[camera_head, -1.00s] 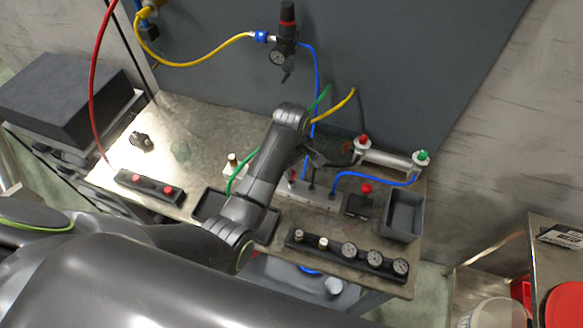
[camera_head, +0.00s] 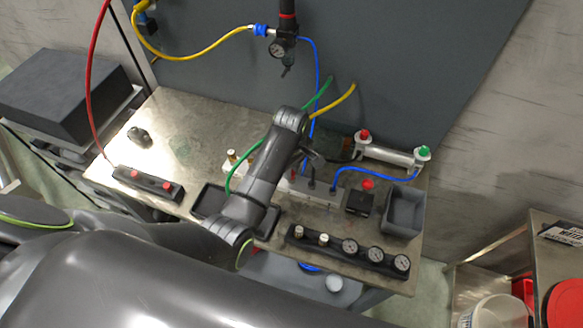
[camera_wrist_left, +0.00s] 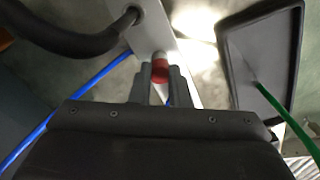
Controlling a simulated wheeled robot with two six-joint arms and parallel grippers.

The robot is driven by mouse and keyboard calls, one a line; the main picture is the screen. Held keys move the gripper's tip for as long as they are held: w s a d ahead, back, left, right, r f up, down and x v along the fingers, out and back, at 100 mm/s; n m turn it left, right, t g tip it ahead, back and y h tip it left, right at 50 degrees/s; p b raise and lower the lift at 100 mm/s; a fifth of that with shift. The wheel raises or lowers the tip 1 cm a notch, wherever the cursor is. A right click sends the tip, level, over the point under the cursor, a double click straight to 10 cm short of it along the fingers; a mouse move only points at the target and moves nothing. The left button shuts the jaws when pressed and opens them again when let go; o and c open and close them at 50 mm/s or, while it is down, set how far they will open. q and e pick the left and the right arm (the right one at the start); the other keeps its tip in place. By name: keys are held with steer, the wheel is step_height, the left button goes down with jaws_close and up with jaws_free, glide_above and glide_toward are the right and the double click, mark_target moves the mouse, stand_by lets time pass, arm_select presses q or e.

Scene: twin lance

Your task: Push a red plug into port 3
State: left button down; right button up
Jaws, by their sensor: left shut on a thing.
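My left gripper (camera_head: 308,160) reaches over the light grey port block (camera_head: 322,194) on the bench. In the left wrist view the left gripper (camera_wrist_left: 159,82) is shut on a red plug (camera_wrist_left: 160,70), with the plug between its fingertips. The plug's far end meets the port block (camera_wrist_left: 157,28) or is just above it; I cannot tell how deep it sits. Port numbers are not readable. Two more red plugs (camera_head: 135,174) (camera_head: 167,186) stand in a black rack (camera_head: 149,184) at the left. My right gripper is not in view.
A blue hose (camera_head: 375,173) and a black hose (camera_wrist_left: 75,40) run close to the port block. A black tray (camera_head: 207,201) lies in front, partly behind my arm. A gauge rack (camera_head: 345,254), red-button box (camera_head: 359,203) and grey bin (camera_head: 404,211) stand at the right.

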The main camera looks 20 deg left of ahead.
arm_select(q)
steer(key=shift+f, duration=0.1)
steer(key=c, duration=1.3)
jaws_free()
